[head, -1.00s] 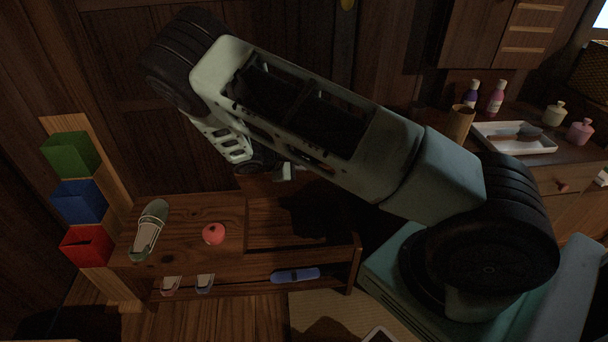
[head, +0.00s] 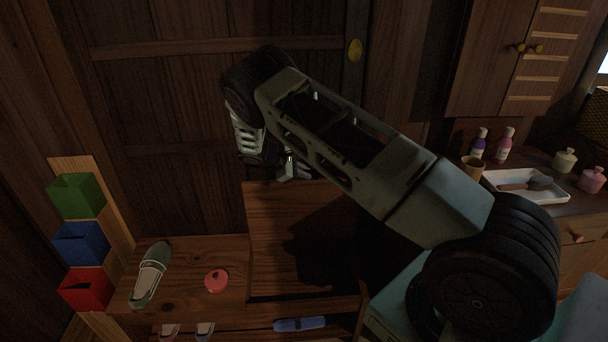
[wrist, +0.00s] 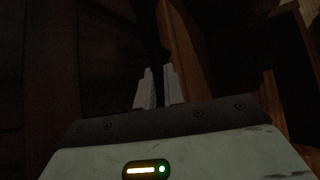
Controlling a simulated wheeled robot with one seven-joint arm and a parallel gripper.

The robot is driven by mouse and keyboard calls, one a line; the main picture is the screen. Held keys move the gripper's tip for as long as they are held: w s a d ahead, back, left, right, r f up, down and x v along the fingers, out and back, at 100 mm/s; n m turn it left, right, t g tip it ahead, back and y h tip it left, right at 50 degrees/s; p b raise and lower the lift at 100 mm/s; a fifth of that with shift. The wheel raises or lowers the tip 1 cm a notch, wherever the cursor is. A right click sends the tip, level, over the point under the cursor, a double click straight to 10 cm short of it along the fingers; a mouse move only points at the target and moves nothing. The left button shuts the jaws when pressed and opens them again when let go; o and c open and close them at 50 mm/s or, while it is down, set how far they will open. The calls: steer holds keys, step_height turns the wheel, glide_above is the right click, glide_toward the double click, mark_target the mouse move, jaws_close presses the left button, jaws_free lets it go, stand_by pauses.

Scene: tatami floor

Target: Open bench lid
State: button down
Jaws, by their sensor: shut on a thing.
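The bench (head: 195,264) is brown wood and stands low against the wall. Its right-hand lid (head: 275,235) is raised to a steep angle, its broad face towards the head camera and partly in my arm's shadow. My gripper (head: 290,172) is at the lid's upper edge, left of that edge's middle, and is shut on it. In the wrist view the two pale fingers (wrist: 158,88) are close together beside a wooden panel, the lid (wrist: 182,50). The exact contact is dark. My arm hides the lid's upper right part and the space to its right.
A shoe (head: 150,274) and a red round object (head: 216,281) sit on the bench's fixed left top. More footwear and a blue item (head: 299,324) are on the shelf below. Green, blue and red bins (head: 84,290) stand left. A cabinet with a white tray (head: 525,186) is right.

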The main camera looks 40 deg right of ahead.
steer(key=c, duration=1.5)
jaws_free()
steer(key=shift+a+f, duration=0.1)
steer(key=shift+f, duration=0.05)
steer(key=v, duration=1.7)
steer(key=shift+r, duration=0.45)
steer(key=shift+a, duration=0.1)
